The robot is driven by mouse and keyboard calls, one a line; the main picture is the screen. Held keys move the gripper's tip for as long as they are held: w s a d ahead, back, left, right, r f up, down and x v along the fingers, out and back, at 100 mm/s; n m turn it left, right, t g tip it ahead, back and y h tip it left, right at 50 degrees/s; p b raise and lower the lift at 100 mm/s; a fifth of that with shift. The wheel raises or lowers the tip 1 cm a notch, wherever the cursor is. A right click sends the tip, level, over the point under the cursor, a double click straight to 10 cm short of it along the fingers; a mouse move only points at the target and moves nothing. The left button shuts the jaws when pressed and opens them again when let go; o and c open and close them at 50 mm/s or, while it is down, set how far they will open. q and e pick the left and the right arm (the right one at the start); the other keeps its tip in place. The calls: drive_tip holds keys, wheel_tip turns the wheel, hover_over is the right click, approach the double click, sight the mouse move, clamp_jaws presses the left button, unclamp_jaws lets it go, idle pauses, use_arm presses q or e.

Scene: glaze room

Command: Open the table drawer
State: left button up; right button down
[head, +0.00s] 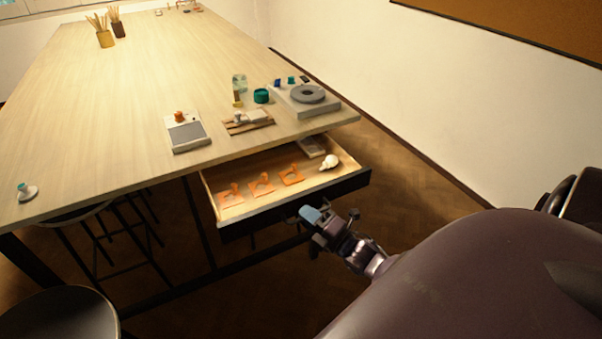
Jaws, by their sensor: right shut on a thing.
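The table drawer (292,207) is pulled out from under the near right corner of the long wooden table (105,128). Inside it lie several orange tools (262,184), a white rounded object (329,162) and a pale flat block (310,147). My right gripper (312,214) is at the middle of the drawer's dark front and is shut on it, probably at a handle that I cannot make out. My left gripper is not in view.
On the tabletop near the drawer are a grey-and-white scale (187,134), a wooden board (247,122) and a turntable (307,94). A stool (62,315) stands at the lower left. A wall (380,75) runs along the right. Floor shows around the drawer.

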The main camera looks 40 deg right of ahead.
drive_tip(key=shift+s+a, duration=0.2)
drive_tip(key=shift+s, duration=0.6)
drive_tip(key=c, duration=1.5)
unclamp_jaws()
drive_tip(key=shift+o, duration=0.2)
drive_tip(key=shift+s, duration=0.1)
drive_tip(key=v, duration=1)
drive_tip(key=shift+s, duration=0.3)
drive_tip(key=shift+d, duration=0.1)
